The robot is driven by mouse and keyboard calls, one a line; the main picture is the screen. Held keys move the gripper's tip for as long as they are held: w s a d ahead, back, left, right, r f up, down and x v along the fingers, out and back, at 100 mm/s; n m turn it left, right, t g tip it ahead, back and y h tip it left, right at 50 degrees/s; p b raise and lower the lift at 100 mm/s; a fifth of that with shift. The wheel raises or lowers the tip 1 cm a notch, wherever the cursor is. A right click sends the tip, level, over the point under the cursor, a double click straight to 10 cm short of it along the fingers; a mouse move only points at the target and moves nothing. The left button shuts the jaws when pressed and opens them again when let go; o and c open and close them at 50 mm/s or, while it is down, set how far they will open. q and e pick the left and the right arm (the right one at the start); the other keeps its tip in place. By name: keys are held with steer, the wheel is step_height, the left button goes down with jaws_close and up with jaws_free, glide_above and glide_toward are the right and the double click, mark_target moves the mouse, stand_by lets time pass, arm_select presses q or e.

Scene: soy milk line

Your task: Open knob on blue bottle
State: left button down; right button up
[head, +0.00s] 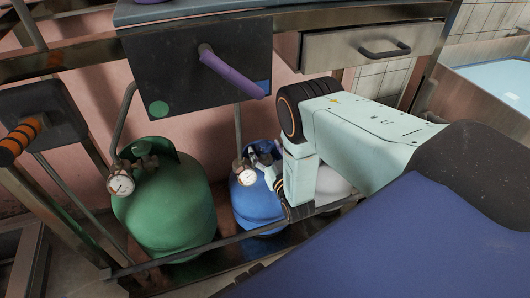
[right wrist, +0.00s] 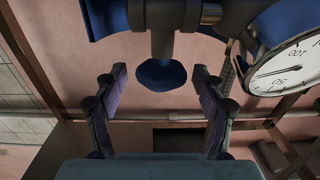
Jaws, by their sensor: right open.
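The blue bottle (head: 256,210) stands on the low rack under the bench, with a valve and a round white gauge (head: 246,177) on top. My right gripper (head: 265,165) is at the valve, coming from the right; the arm hides part of the bottle's right side. In the right wrist view, the blue knob (right wrist: 160,73) sits on the end of the dark valve stem. The fingers of my right gripper (right wrist: 160,85) are open, one on each side of the knob, with a visible gap on both sides. My left gripper is not in view.
A green bottle (head: 165,205) with its own gauge (head: 121,185) stands to the left. A black panel with a purple handle (head: 232,72) hangs above. The gauge (right wrist: 285,65) is close to the right finger in the wrist view. A metal rail (head: 225,240) runs in front.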

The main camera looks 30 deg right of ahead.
steer(key=shift+c, duration=0.3)
steer(key=c, duration=1)
steer(key=shift+c, duration=0.2)
steer(key=shift+n+y, duration=0.3)
steer(key=shift+y, duration=0.2)
steer(key=n+y, duration=0.1)
steer(key=y, duration=0.1)
steer(key=shift+d+n+y+p, duration=0.25)
steer(key=shift+n+y+p, duration=0.05)
steer(key=shift+n+y, duration=0.1)
steer(key=n+y, duration=0.1)
steer(key=y, duration=0.1)
steer(key=n+y, duration=0.1)
steer(key=y, duration=0.1)
steer(key=shift+d+n, duration=0.2)
steer(key=shift+n, duration=0.2)
steer(key=shift+w+d+n+g+y+b, duration=0.1)
steer(key=shift+n+g+y, duration=0.45)
steer(key=shift+n+y, duration=0.45)
steer(key=shift+n+g+y+b, duration=0.1)
steer(key=shift+n+g+y, duration=0.5)
steer(key=shift+y, duration=0.75)
steer(key=shift+w+d+n+g+y+b, duration=0.1)
steer(key=shift+n+g+y, duration=0.45)
steer(key=shift+n+y, duration=0.45)
steer(key=shift+n+g+y, duration=0.3)
steer(key=shift+g+y, duration=0.2)
steer(key=shift+y, duration=0.25)
steer(key=o, duration=1.1)
